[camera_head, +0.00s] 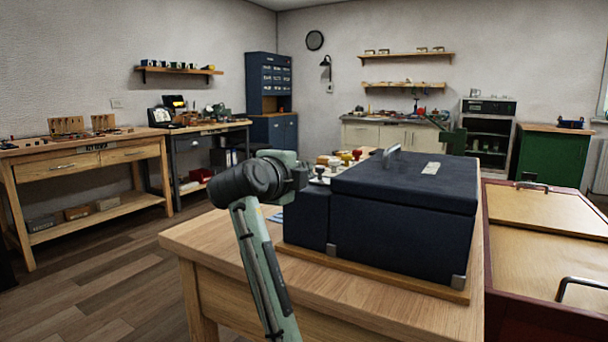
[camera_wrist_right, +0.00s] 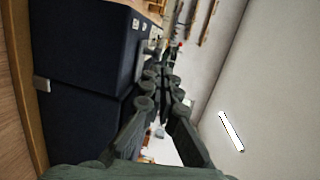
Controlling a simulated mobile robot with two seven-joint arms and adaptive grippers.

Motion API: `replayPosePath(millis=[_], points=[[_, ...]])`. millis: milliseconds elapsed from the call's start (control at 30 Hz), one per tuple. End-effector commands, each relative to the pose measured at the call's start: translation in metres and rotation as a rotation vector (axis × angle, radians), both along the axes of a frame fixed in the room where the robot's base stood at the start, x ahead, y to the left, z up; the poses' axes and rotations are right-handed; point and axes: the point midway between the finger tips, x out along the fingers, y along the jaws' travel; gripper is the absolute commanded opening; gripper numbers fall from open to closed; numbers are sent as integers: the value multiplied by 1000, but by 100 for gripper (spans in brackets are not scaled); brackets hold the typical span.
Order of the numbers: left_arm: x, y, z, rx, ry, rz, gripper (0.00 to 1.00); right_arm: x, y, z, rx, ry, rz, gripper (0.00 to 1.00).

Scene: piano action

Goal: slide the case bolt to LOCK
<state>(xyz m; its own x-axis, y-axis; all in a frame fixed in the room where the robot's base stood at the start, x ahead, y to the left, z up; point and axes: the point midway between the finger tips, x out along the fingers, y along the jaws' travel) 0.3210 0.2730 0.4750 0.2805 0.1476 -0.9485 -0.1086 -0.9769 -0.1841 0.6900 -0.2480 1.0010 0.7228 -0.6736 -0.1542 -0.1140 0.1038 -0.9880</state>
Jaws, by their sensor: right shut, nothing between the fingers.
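The dark blue case (camera_head: 400,235) stands on a wooden base board on the bench. I cannot make out the bolt or any LOCK lettering. My right gripper (camera_head: 300,175) is at the case's left side, its tips unclear in the head view. In the right wrist view my right gripper (camera_wrist_right: 163,78) is shut and empty, with the dark case (camera_wrist_right: 85,50) beside it. My left gripper is not in view.
The wooden bench (camera_head: 225,240) has bare top at its left front. Several small coloured items (camera_head: 345,157) are behind the case. A red-framed cabinet (camera_head: 540,215) with metal handles stands close on the right. Open floor (camera_head: 110,285) lies to the left.

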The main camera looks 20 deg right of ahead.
Motion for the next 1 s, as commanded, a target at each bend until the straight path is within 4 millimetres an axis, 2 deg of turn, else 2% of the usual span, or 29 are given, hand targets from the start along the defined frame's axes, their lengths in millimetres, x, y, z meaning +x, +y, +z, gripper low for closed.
replayPosePath(millis=[33,200,400,1000], points=[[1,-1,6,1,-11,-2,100,-9,10,-1,5,-1,3,0],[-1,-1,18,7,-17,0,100,-35,34,5,5,0,2,0],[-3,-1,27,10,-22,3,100,-53,50,9,3,2,0,0],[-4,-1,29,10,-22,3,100,-57,53,11,1,2,-1,0]])
